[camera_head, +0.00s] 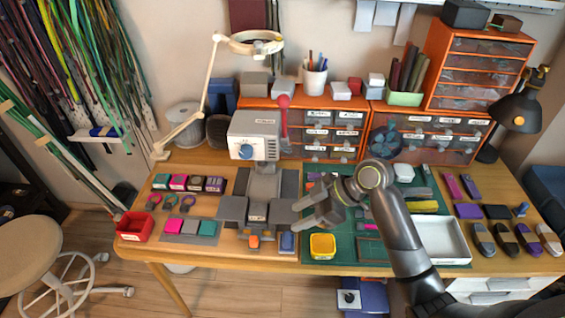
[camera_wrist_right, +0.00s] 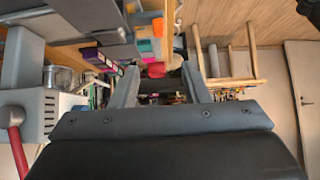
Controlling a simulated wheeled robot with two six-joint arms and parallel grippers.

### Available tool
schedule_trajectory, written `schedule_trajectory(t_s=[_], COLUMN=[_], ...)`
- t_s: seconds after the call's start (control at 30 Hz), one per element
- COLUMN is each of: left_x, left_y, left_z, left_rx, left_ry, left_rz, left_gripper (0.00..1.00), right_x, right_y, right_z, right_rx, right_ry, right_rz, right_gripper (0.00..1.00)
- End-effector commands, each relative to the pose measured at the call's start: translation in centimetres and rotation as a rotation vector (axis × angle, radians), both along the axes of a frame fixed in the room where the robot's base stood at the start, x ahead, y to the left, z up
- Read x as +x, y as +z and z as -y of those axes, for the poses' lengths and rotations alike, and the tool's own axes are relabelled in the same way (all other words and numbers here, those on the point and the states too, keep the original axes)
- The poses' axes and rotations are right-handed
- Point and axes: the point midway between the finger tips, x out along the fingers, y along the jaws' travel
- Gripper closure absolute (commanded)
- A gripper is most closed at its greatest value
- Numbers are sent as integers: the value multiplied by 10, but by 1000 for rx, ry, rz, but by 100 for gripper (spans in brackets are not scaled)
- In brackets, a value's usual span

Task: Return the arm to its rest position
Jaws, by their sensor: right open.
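My right gripper (camera_head: 308,213) shows in the head view, above the workbench just right of the grey machine (camera_head: 257,137). Its arm comes in from the lower right. In the right wrist view its two fingers (camera_wrist_right: 157,88) stand apart with nothing between them. The machine, with a blue dial and a red-knobbed lever, stands at the back middle of the bench. My left gripper does not show in either view.
The workbench (camera_head: 212,256) holds a red bin (camera_head: 134,226), a yellow tray (camera_head: 322,245), a white tray (camera_head: 441,240) and a green mat (camera_head: 345,262). Orange drawers (camera_head: 468,62) and a black lamp (camera_head: 519,112) stand at the back. A stool (camera_head: 29,254) is at left.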

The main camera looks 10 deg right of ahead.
Motion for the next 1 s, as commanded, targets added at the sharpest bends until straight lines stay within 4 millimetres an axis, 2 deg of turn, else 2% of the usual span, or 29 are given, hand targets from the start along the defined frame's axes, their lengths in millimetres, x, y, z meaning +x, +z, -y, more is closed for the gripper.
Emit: schedule_trajectory(t_s=[0.17,0.27,0.37,0.5,0.6,0.8,1.0], left_x=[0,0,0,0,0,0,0], left_y=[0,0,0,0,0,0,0], left_z=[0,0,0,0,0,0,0], left_rx=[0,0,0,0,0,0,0], left_ry=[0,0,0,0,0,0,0], left_rz=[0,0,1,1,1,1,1], left_gripper=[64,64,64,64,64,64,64], right_x=[-3,-17,-42,-90,-126,-187,-231], right_y=[-5,-21,-47,-82,-97,-106,-101], right_z=[1,8,21,47,68,103,129], right_rx=[-6,-31,-80,-163,-219,-306,-366], right_ry=[-18,-88,-228,-491,-683,-993,-1215], right_rz=[-10,-50,-113,-208,-259,-313,-324], right_gripper=[58,58,58,58,58,58,58])
